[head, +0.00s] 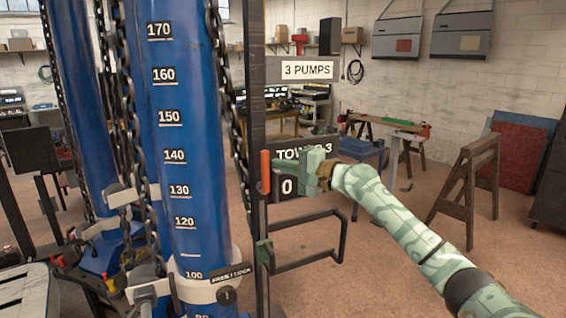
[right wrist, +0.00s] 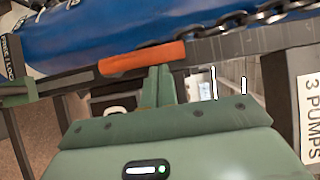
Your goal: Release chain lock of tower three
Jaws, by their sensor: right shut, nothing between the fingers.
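An orange grip (head: 265,172) sits upright on a dark upright post beside a blue cylinder (head: 185,130) with white height marks. It also shows in the right wrist view (right wrist: 142,58), lying along a dark bar. My right gripper (head: 280,173) is shut and empty, its fingertips at the grip's right side. In the right wrist view the closed fingers (right wrist: 160,84) end right at the grip's edge; I cannot tell if they touch. A chain (head: 228,80) hangs between cylinder and post. A TOWER 3 sign (head: 303,147) is partly hidden behind my gripper. My left gripper is not in view.
A 3 PUMPS sign (head: 307,70) is above the TOWER 3 sign. A second blue cylinder (head: 80,110) stands left. Open floor and a wooden sawhorse (head: 468,190) lie right.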

